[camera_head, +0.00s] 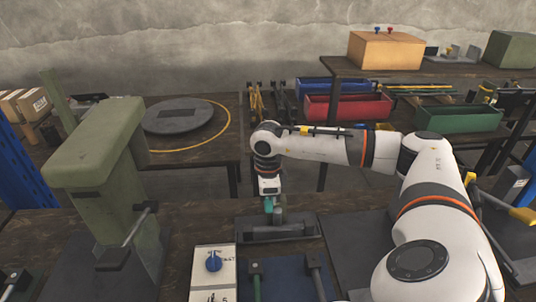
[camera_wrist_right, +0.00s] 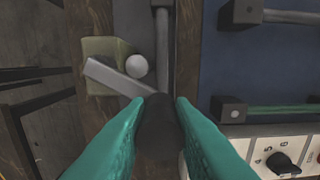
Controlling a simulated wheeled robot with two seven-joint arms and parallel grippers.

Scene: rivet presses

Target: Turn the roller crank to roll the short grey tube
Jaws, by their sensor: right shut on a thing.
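My right gripper (camera_head: 269,205) reaches down over the bench in the head view. In the right wrist view its teal fingers (camera_wrist_right: 160,108) are shut on a dark crank handle (camera_wrist_right: 158,128). A flat light-grey crank arm (camera_wrist_right: 115,78) runs from near the handle to an olive block, beside a white round end (camera_wrist_right: 137,66). A grey cylinder (camera_wrist_right: 163,50) lies beside it; I cannot tell whether it is a roller or the short grey tube. In the head view, grey cylindrical parts (camera_head: 268,233) lie below the gripper, partly hidden. My left gripper is out of view.
An olive press (camera_head: 110,150) stands at the left of the bench. Behind are a round plate (camera_head: 178,115) and red (camera_head: 346,107) and green (camera_head: 458,119) bins.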

